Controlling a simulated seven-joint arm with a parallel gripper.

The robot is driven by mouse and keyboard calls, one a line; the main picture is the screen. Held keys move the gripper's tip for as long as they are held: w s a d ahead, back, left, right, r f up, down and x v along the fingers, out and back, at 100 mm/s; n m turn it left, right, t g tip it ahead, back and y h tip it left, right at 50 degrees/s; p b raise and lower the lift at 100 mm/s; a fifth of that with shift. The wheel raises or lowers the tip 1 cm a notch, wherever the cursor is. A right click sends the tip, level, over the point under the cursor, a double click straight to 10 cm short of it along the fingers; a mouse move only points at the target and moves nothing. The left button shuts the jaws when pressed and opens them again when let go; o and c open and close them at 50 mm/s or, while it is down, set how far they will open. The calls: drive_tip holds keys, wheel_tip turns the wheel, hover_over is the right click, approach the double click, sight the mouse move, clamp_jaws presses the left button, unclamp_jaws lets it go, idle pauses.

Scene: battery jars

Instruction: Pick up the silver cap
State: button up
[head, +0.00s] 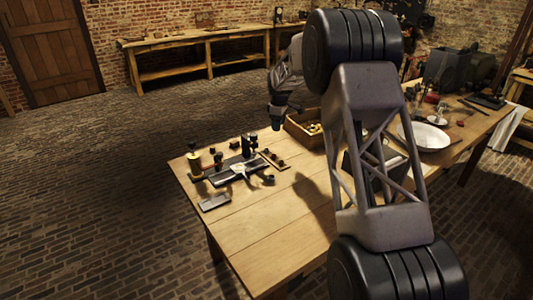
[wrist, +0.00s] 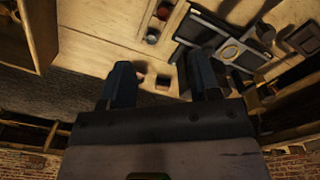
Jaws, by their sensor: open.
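My gripper (head: 277,118) hangs above the far side of the wooden table in the head view, near a box. In the wrist view my gripper (wrist: 160,72) has its two dark fingers apart, with nothing held between them. I cannot surely pick out the silver cap in either view. A small round grey piece (wrist: 152,39) sits on a wooden strip in the wrist view, beyond the fingertips, and may be a cap. A small dark piece (wrist: 163,82) shows between the fingers, lower down.
A dark tray (head: 237,170) with small parts lies on the table (head: 255,235). A yellow-banded jar (head: 195,172) stands at its left, and a flat grey block (head: 214,202) lies in front. A wooden box (head: 300,132) and white plate (head: 424,136) are farther right. The table's front is clear.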

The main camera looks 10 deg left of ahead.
drive_tip(key=n, duration=0.2)
approach(266, 152)
drive_tip(key=shift+w+a+f, duration=0.1)
drive_tip(key=shift+w+f, duration=0.2)
drive_tip(key=shift+w, duration=0.35)
drive_tip(key=shift+f, duration=0.1)
drive_tip(key=shift+f, duration=1.2)
drive_tip(key=shift+f, duration=0.1)
drive_tip(key=shift+f, duration=2.55)
drive_tip(key=c, duration=1)
